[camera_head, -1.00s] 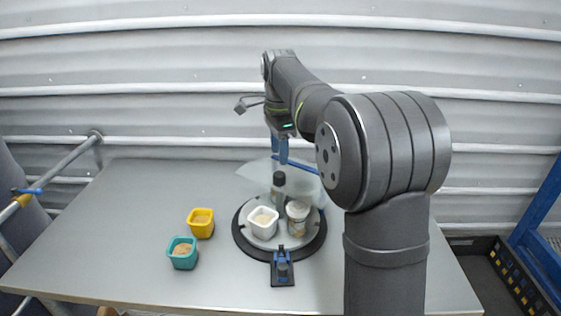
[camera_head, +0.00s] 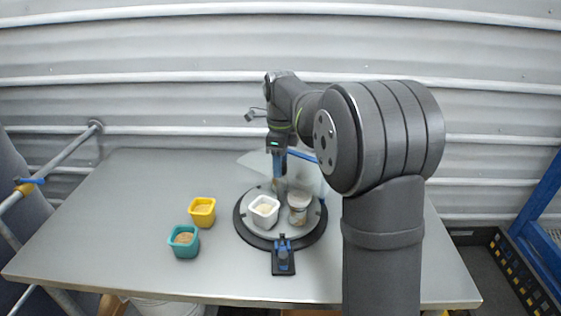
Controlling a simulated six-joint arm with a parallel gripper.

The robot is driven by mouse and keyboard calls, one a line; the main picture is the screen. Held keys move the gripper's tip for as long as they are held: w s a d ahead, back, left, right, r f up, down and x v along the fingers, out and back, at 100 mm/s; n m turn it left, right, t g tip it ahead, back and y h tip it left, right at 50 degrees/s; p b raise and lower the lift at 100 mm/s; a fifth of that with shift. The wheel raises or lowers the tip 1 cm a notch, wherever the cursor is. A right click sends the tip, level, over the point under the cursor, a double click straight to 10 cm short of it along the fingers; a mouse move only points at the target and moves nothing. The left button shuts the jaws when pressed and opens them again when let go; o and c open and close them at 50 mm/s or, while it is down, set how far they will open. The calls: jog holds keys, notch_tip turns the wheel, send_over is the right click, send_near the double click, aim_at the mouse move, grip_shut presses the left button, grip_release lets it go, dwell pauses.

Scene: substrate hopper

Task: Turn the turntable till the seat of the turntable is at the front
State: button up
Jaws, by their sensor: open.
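The turntable (camera_head: 242,230) is a round grey plate with a black rim, right of the table's middle. A white cup (camera_head: 264,212) with pale contents stands on its front left, and a jar (camera_head: 299,208) with a pale lid on its right. My gripper (camera_head: 279,178) points down over the back of the turntable, its blue fingers in front of or around a dark-capped bottle seen there before. The bottle is mostly hidden, and I cannot tell whether the fingers touch it. I cannot make out an empty seat on the plate.
A blue and black fixture (camera_head: 283,258) sits at the turntable's front edge. A yellow cup (camera_head: 202,212) and a teal cup (camera_head: 184,242) stand to the left. A translucent sheet (camera_head: 254,163) and a blue bar rise behind the turntable. The left of the table (camera_head: 110,220) is clear.

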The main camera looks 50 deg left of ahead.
jog(key=m, duration=0.7)
jog(key=shift+m, duration=0.3)
jog(key=c, duration=0.6)
jog(key=shift+c, duration=0.2)
